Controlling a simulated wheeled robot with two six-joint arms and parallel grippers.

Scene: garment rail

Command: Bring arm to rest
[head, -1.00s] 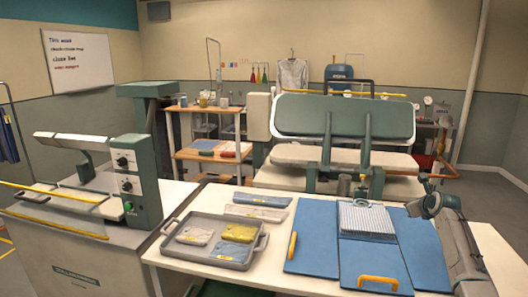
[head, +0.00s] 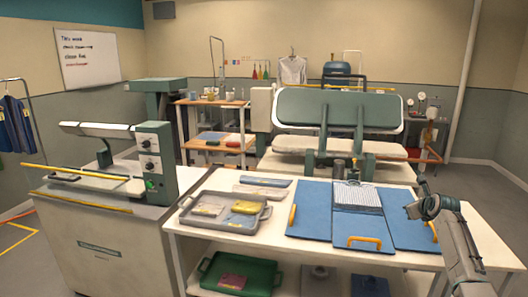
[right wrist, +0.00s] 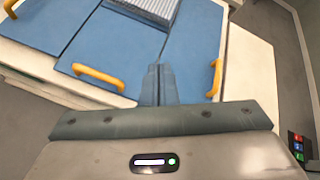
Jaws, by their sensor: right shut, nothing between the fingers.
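My right arm comes in from the lower right of the head view. Its gripper (head: 424,187) is held above the right end of the white table. In the right wrist view the gripper's fingers (right wrist: 159,85) are together with nothing between them, over the front part of the blue folding board (right wrist: 114,56). The board (head: 365,232) lies on the table with yellow handles, and a striped folded cloth (head: 357,196) rests on its middle panel. The cloth's edge also shows in the right wrist view (right wrist: 148,10). My left gripper is not in view.
A grey tray (head: 190,222) with folded packets stands left of the board. A green tray (head: 272,272) sits on the shelf below. A press machine (head: 155,165) stands at the left, and a larger green press (head: 300,105) is behind the table. Floor at the right is free.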

